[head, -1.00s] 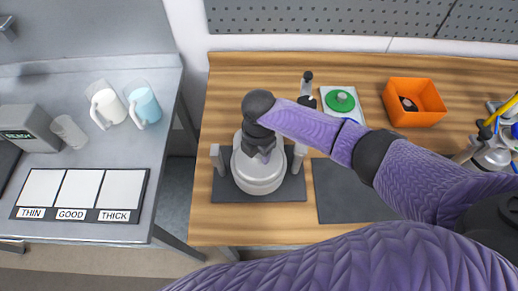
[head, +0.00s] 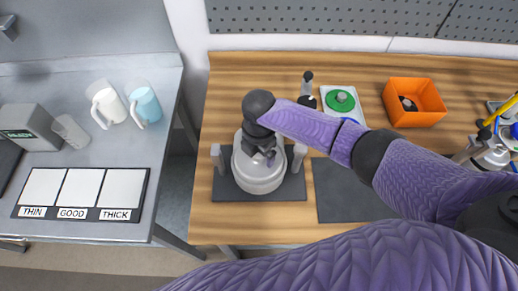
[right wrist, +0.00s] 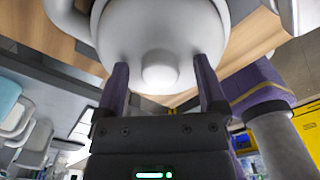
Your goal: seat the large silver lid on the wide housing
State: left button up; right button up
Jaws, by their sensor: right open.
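The large silver lid (right wrist: 150,45) fills the top of the right wrist view as a pale dome with a round knob (right wrist: 160,70). In the head view the lid (head: 244,160) is on top of the wide housing (head: 260,183), a round pale body between two upright posts. My arm partly covers it, and I cannot tell whether the rim is fully flush. My right gripper (head: 265,157) is over the lid. In the right wrist view its fingers (right wrist: 160,80) are open, one on each side of the knob with gaps. My left gripper is out of view.
The housing stands on a dark mat (head: 230,193), with an empty dark mat (head: 345,190) to its right. Behind are a green disc (head: 339,101) on a white plate and an orange bin (head: 415,103). Cluttered equipment (head: 492,155) stands far right. A grey bench (head: 75,150) with mugs is left.

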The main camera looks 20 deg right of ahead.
jog(key=shift+r, duration=0.1)
notch_tip(320, 180, up, 10)
jog(key=p, duration=0.2)
jog(key=shift+f, duration=0.2)
